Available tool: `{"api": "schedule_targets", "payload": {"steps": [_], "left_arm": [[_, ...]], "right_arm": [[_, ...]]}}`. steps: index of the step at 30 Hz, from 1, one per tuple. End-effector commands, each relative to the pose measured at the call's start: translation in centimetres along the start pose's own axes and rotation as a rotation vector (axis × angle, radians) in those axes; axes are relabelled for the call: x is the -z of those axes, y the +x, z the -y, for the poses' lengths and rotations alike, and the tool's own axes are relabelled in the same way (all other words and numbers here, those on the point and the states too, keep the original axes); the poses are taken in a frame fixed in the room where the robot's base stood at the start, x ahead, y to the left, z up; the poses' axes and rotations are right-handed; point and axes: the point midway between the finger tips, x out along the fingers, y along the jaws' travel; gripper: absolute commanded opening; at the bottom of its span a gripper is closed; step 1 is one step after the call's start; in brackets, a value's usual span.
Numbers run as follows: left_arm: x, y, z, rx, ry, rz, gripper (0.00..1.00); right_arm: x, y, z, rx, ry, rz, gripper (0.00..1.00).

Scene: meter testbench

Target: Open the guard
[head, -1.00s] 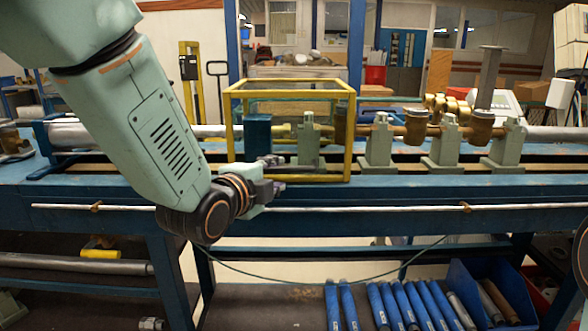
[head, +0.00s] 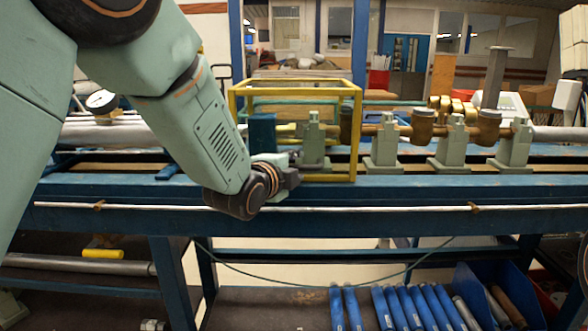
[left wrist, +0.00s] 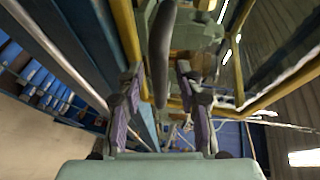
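The guard (head: 296,85) is a yellow box frame with clear panels. It stands down over part of the blue bench in the head view, around a grey-green support (head: 314,145) and a blue block. My left gripper (head: 296,168) is at the lower front of the guard. In the left wrist view its two purple-padded fingers (left wrist: 158,95) are spread apart. A dark rounded bar (left wrist: 160,50) lies between and beyond the fingertips; I cannot tell whether they touch it. Yellow guard bars (left wrist: 126,30) run close by the fingers. My right gripper is not in view.
The blue bench (head: 420,188) runs across the view, with a thin rod (head: 380,208) along its front edge. Brass meters (head: 423,125) on grey-green supports stand right of the guard. Blue cylinders (head: 400,305) and a blue bin lie on the lower shelf.

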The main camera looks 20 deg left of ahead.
Motion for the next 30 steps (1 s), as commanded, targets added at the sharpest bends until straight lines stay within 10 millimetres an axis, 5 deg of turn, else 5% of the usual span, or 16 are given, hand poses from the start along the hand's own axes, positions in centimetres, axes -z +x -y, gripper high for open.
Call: {"api": "schedule_targets", "payload": {"steps": [15, 30], "left_arm": [[-0.02, -0.04, 0.00, 0.000, 0.000, 0.000, 0.00], [0.01, -0.05, -0.02, 0.000, 0.001, -0.001, 0.00]], "right_arm": [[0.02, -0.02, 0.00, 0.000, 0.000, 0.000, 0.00], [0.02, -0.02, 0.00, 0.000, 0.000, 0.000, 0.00]]}}
